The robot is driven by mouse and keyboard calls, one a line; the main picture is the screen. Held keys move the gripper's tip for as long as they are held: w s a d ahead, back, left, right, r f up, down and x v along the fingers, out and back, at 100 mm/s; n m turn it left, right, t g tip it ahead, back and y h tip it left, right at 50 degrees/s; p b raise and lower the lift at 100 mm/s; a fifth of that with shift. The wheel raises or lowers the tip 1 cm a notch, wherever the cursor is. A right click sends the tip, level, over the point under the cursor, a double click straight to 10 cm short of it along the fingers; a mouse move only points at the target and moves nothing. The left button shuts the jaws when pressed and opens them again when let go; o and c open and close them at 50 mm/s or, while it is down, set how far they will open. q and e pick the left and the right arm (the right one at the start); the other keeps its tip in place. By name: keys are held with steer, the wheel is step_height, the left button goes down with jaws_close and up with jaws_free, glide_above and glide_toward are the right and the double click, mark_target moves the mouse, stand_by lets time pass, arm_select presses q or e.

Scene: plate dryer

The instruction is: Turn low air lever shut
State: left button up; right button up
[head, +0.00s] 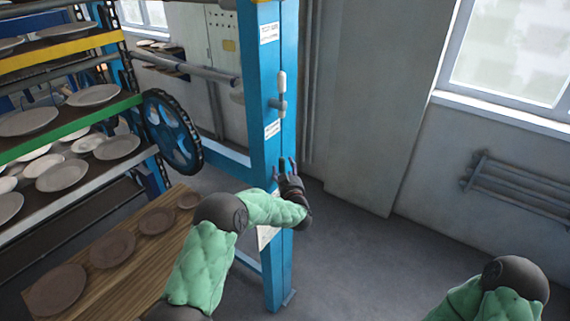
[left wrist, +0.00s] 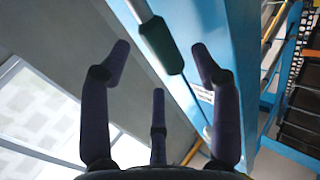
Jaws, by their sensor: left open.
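The blue post (head: 265,140) stands in the middle of the head view. An upper lever with a pale handle (head: 282,82) points up on its right side. In the left wrist view, a dark green handle (left wrist: 161,44) sits on a thin rod along the post; it looks like the low air lever. My left gripper (head: 285,167) is beside the post, below the upper lever. Its fingers (left wrist: 163,65) are spread and the handle shows between their tips. I see no clear contact. The gripper hides much of the low lever in the head view. My right gripper is out of view.
A rack of plates (head: 65,175) and a dark blue wheel (head: 172,132) stand left of the post. A wooden board (head: 150,250) with brown plates is at lower left. A radiator (head: 515,190) is on the right wall. The floor right of the post is clear.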

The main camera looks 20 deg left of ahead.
arm_select(q)
steer(key=shift+x, duration=1.25)
jaws_close()
